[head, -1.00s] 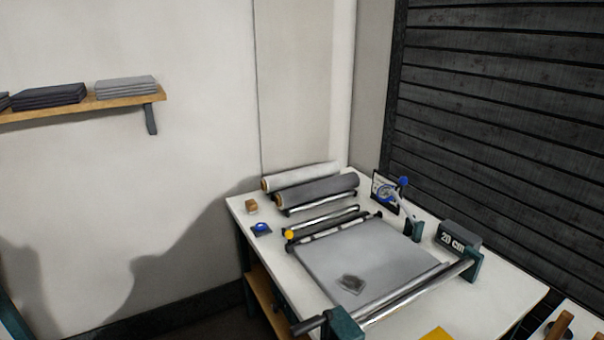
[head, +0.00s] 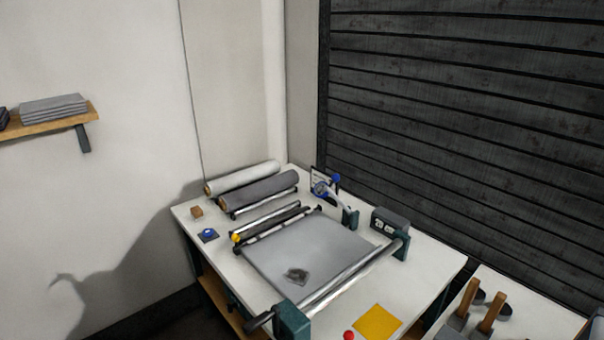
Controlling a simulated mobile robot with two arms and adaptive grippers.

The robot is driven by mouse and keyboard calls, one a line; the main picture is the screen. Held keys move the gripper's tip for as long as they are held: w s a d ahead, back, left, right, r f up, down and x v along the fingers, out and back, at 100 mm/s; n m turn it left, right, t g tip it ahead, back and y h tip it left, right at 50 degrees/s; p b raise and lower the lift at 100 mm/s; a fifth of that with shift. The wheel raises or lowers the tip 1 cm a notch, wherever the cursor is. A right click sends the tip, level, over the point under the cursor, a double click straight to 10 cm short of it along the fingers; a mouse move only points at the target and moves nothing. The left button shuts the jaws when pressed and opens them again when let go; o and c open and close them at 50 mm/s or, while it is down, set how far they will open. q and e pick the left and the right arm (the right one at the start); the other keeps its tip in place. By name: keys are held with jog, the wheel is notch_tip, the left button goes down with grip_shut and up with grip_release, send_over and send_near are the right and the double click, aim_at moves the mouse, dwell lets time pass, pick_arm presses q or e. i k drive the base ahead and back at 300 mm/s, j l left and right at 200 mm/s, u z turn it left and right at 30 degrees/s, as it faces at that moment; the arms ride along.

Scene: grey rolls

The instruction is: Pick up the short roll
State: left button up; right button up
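Two rolls lie side by side at the back left of the white table (head: 190,215). One is a white roll (head: 245,178) with a brown core end, nearest the wall. The other is a dark grey roll (head: 262,188) just in front of it, also with a brown core end. I cannot tell for sure which one is the short roll, as they look close in length. Neither of my grippers shows in the head view.
Metal bars and a grey sheet (head: 310,250) lie in front of the rolls. A second table with wooden-handled tools (head: 492,312) stands at right.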

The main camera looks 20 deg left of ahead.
aim_at(214, 187)
jog(key=i+j+z, duration=0.2)
jog(key=j, duration=0.15)
jog(key=i+j+z, duration=0.25)
jog(key=j, duration=0.15)
jog(key=j+z, duration=0.2)
jog(key=j, duration=0.2)
jog(key=i+j+z, duration=0.1)
jog(key=j+z, duration=0.15)
jog(key=j, duration=0.2)
jog(key=i+j+z, duration=0.2)
jog(key=j, duration=0.25)
jog(key=k, duration=0.1)
